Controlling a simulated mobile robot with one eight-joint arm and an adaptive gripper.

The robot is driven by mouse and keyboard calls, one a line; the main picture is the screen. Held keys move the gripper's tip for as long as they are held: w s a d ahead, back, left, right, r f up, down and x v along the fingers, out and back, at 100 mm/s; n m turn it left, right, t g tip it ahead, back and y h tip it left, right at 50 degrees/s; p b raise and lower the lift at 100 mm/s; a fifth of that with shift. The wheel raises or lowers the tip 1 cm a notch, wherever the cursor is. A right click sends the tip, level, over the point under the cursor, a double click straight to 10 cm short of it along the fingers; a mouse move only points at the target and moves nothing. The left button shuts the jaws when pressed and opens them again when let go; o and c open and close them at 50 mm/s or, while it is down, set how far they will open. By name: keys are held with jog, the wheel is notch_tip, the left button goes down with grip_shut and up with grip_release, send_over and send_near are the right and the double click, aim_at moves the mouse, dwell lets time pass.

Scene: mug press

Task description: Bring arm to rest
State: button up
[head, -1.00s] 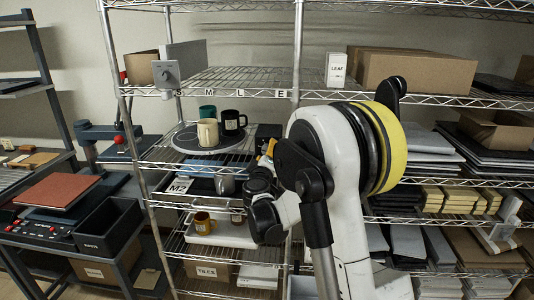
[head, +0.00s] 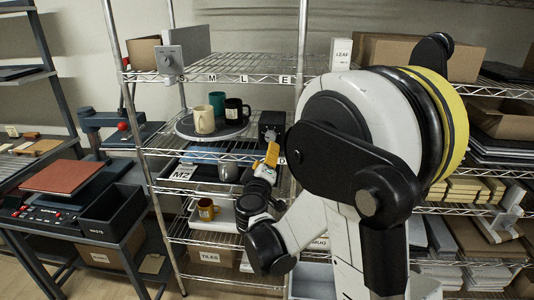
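My arm fills the right middle of the head view, bent, with its large white and black joints close to the camera. Its end reaches toward the wire rack's left part. My gripper (head: 267,166) is small there, beside an orange-yellow piece (head: 272,154). I cannot tell whether that piece is part of it or apart from it. The fingers are not clear, so open or shut cannot be seen. A cream mug (head: 204,119), a teal mug (head: 217,99) and a black mug (head: 235,113) stand on a round grey tray (head: 183,127), left of my gripper.
A black box (head: 272,122) sits on the rack near my gripper. A grey mug (head: 229,172) and a yellow mug (head: 206,210) are on lower levels. At left, a cart holds a press with a red pad (head: 64,178) and a black bin (head: 112,212).

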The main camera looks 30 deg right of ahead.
dwell(0.4)
jog(key=s+a+f+m+g+y, duration=0.1)
jog(key=s+a+f+g+y, duration=0.1)
jog(key=s+a, duration=0.3)
jog(key=s+a+f+m+g+y, duration=0.1)
jog(key=s+a+m+g+y, duration=0.1)
jog(key=s, duration=1.2)
jog(key=s+a+f+m+g+y, duration=0.1)
jog(key=s+a+f+g+y, duration=0.1)
jog(key=s+a+g+y, duration=0.2)
jog(key=s+a+y, duration=0.2)
jog(key=s+a, duration=0.2)
jog(key=s, duration=0.1)
jog(key=shift+s+f+m, duration=0.3)
jog(key=shift+s+f, duration=0.05)
jog(key=shift+d, duration=0.1)
